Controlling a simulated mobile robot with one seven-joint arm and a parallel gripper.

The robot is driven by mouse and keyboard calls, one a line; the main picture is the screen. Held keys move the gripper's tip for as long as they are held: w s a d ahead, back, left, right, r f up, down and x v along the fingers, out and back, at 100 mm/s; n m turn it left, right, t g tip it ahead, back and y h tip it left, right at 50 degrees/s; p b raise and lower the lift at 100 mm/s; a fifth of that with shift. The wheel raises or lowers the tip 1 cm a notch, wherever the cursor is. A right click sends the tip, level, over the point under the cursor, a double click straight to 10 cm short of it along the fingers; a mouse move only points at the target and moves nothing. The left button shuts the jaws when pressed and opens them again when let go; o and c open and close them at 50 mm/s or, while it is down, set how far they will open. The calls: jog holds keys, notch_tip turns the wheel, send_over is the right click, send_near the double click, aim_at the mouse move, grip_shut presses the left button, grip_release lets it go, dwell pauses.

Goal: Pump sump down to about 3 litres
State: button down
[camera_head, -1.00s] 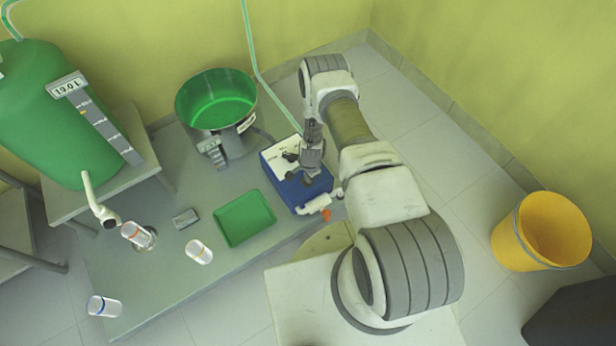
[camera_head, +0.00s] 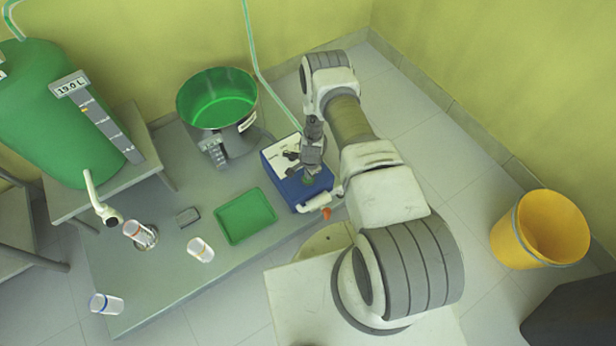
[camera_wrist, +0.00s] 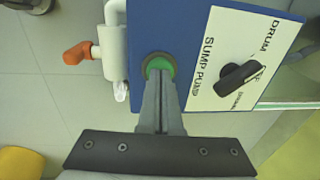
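A black knob (camera_wrist: 240,82) sits on the panel. My gripper (camera_head: 308,178) is over the box with its fingers together and nothing visible between them. In the wrist view its fingertips (camera_wrist: 160,75) are at a round green button (camera_wrist: 159,62) and partly cover it; I cannot tell whether they press it. A steel vessel (camera_head: 232,132) holds green liquid. A large green drum (camera_head: 40,120) carries a display (camera_head: 69,84) reading about 19.0 L.
A white pipe with an orange-handled valve (camera_wrist: 78,53) runs beside the box. A green tray (camera_head: 245,216), a small grey device (camera_head: 187,217) and several capped sample jars (camera_head: 201,250) are on or near the low platform. A yellow bucket (camera_head: 540,230) stands on clear floor at right.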

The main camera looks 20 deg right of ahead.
aim_at(310, 184)
notch_tip(310, 184, up, 13)
jog(key=s+p, duration=0.1)
jog(key=p, duration=0.3)
jog(key=shift+s+d+f, duration=0.15)
jog(key=shift+s+f, duration=0.05)
jog(key=shift+s, duration=0.05)
dwell(0.4)
